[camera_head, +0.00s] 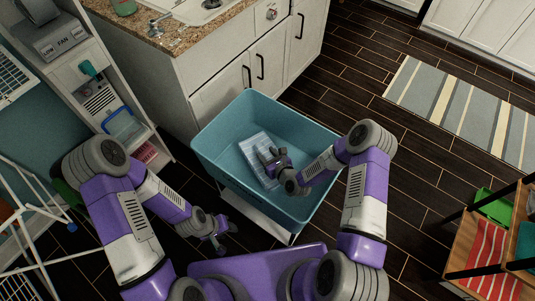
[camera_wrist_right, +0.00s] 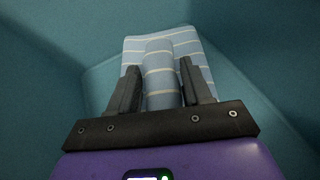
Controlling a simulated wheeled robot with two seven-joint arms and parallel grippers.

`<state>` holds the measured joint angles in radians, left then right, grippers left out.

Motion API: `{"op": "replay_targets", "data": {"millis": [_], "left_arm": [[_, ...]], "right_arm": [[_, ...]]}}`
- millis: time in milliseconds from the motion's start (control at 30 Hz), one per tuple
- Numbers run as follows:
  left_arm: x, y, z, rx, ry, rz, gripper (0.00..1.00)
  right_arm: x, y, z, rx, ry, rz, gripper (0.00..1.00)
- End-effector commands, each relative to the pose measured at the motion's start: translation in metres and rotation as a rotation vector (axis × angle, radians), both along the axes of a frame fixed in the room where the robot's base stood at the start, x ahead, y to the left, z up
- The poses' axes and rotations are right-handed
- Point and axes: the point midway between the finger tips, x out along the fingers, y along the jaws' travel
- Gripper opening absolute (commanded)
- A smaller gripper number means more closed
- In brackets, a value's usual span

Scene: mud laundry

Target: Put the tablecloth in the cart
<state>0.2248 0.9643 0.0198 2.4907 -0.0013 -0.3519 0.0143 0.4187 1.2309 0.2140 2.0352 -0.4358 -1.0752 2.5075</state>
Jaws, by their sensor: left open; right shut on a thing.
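The tablecloth (camera_head: 256,149) is light blue with pale stripes and looks folded. It is inside the teal cart (camera_head: 215,167), seen from above in the head view. My right gripper (camera_head: 272,158) reaches into the cart and is shut on the tablecloth. In the right wrist view the cloth (camera_wrist_right: 160,75) stands between the two fingers (camera_wrist_right: 160,88), with the teal cart walls around it. I cannot tell whether the cloth rests on the cart floor. My left gripper (camera_head: 222,240) is open and empty, outside the cart at its lower left.
A white cabinet with a granite counter (camera_head: 180,35) stands behind the cart. Shelves (camera_head: 115,100) and a white wire rack (camera_head: 35,215) are at the left. A wooden shelf with a red striped cloth (camera_head: 490,262) is at lower right. Dark floor is clear right of the cart, near a striped rug (camera_head: 455,105).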

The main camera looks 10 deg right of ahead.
Motion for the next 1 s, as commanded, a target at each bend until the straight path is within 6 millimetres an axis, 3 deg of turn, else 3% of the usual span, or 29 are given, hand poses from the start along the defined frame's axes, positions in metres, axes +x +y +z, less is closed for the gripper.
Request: {"op": "replay_targets", "data": {"millis": [33,67,200,500,667,1000], "left_arm": [[0.000,0.000,0.000,0.000,0.000,0.000,0.43],[0.000,0.000,0.000,0.000,0.000,0.000,0.43],[0.000,0.000,0.000,0.000,0.000,0.000,0.43],[0.000,0.000,0.000,0.000,0.000,0.000,0.43],[0.000,0.000,0.000,0.000,0.000,0.000,0.43],[0.000,0.000,0.028,0.000,0.000,0.000,0.43]], "right_arm": [[0.001,0.000,0.002,0.001,-0.004,0.000,0.00],[0.000,0.000,0.001,0.000,-0.001,0.000,0.52],[0.000,0.000,0.001,0.000,-0.001,0.000,0.73],[0.000,0.000,0.001,-0.001,0.000,0.000,0.74],[0.001,0.000,0.013,-0.003,-0.003,0.003,0.74],[-0.064,-0.027,0.044,0.003,0.006,-0.004,0.74]]}}
